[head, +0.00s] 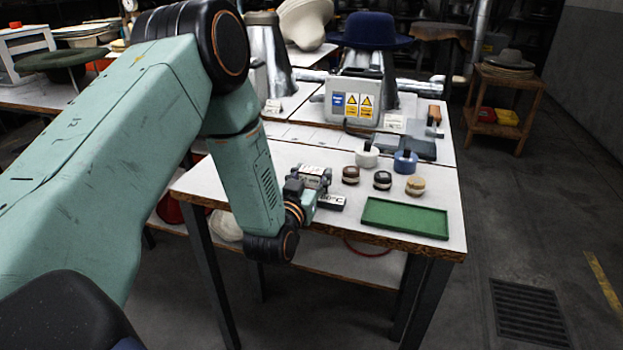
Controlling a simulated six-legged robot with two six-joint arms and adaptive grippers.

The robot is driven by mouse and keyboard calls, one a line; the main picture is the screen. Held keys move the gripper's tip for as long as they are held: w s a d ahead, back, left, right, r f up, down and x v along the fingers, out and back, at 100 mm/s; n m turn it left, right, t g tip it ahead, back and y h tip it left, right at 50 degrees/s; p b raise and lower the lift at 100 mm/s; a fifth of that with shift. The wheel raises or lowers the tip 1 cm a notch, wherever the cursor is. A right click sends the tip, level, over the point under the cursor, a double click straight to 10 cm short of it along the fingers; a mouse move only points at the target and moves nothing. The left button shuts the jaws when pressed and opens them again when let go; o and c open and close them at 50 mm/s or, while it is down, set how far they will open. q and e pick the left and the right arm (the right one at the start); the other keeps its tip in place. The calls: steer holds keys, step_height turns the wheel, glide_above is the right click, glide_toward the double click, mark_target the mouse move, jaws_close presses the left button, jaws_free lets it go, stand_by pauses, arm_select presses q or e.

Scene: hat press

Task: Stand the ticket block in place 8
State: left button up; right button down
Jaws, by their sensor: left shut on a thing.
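My left gripper (315,187) is low over the near left part of the white table, its arm reaching in from the left. It is shut on a small dark block with a pale printed face ending in "°C", which I take for the ticket block (332,202). The gripper hides part of the block, and I cannot tell whether it touches the table. A pale strip marked off in sections (310,134) runs across the table behind; its numbers are too small to read, so I cannot pick out place 8. My right gripper is not in view.
A green tray (405,217) lies at the table's front right. Behind it stand several small round pots, including a brown one (350,174), and a white (367,156) and a blue stamp-like piece (405,162). A grey box with warning labels (352,104) stands at the back.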

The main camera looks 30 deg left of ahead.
arm_select(q)
steer(key=shift+d+r, duration=0.1)
steer(key=shift+r, duration=0.05)
steer(key=shift+f, duration=0.2)
steer(key=o, duration=1.1)
steer(key=shift+o, duration=0.3)
